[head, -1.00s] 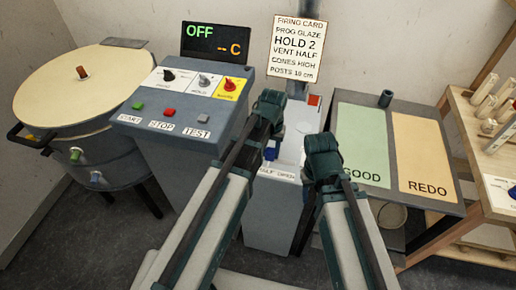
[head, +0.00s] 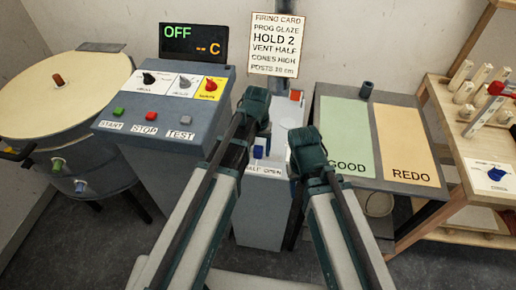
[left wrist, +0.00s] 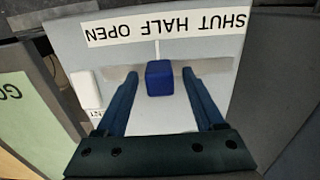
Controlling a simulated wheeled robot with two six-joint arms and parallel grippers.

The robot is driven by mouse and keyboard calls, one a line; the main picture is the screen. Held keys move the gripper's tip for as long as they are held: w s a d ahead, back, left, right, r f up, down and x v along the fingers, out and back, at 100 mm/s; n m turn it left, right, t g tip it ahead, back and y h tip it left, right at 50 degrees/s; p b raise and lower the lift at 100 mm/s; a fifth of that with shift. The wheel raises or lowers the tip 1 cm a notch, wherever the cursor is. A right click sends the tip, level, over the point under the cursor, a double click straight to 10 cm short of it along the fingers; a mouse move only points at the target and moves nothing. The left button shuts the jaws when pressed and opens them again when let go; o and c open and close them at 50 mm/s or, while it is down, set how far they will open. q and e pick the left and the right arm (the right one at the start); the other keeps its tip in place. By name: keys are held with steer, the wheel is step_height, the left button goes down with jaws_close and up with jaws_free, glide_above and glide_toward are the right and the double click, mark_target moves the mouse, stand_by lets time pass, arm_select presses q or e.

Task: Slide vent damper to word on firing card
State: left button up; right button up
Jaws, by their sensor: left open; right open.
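The vent damper is a blue knob (left wrist: 159,79) in a slot on the pale top of a box, below a strip reading SHUT HALF OPEN (left wrist: 165,27), upside down in the left wrist view. The knob stands near the slot's middle, in line with a thin white mark under HALF. In the head view the knob (head: 258,152) is partly visible below my left gripper (head: 261,132). That gripper is open, its fingers on either side of the knob with gaps showing. The firing card (head: 275,45) reads VENT HALF. My right gripper (head: 298,158) is open and empty, right of the knob.
A control box (head: 165,105) with buttons and dials stands left, beside a round kiln (head: 50,90). On the right are a GOOD and REDO board (head: 405,145) and a wooden rack (head: 465,120) with posts.

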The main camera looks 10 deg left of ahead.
mark_target(258, 149)
arm_select(q)
step_height(258, 149, up, 14)
steer(key=p, duration=1.3)
steer(key=shift+f, duration=0.25)
steer(key=shift+s, duration=0.1)
steer(key=s+d+m+y, duration=0.1)
steer(key=s+d+m, duration=0.2)
steer(key=s, duration=1)
steer(key=shift+s+d, duration=0.15)
steer(key=shift+s, duration=0.15)
steer(key=shift+r, duration=0.1)
